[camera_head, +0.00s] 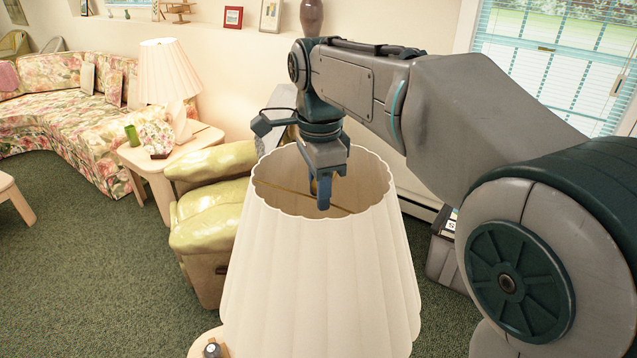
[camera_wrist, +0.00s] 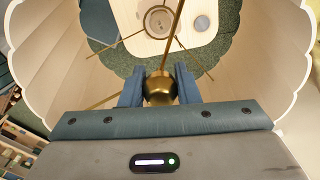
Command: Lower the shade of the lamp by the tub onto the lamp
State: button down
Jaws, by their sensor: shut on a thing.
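The large cream pleated shade (camera_head: 318,275) is upright in front of me, with a scalloped rim. My gripper (camera_head: 323,200) reaches down into its open top. In the wrist view my gripper (camera_wrist: 159,88) is shut on the round brass knob (camera_wrist: 159,92) at the hub of the shade's thin brass spokes. The shade's inner wall (camera_wrist: 40,50) surrounds the fingers. Through the shade, a round pale fitting (camera_wrist: 158,20) shows below, apparently part of the lamp on a light wooden top (camera_wrist: 190,45). The shade hides the lamp in the head view, so I cannot tell the gap.
A wooden tabletop edge (camera_head: 200,343) with a small grey round object (camera_head: 212,349) shows below the shade. A yellow-green armchair (camera_head: 210,210) stands close behind left. Another lit lamp (camera_head: 166,75) stands on a side table (camera_head: 150,165) farther back. Green carpet lies open at left.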

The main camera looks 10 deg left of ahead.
notch_tip(320, 180, down, 8)
jog(key=b, duration=0.4)
jog(key=shift+r+b, duration=0.15)
jog(key=shift+b, duration=0.2)
jog(key=c, duration=1)
grip_release()
notch_tip(320, 180, up, 14)
jog(key=shift+f+p, duration=0.1)
jog(key=shift+p, duration=0.3)
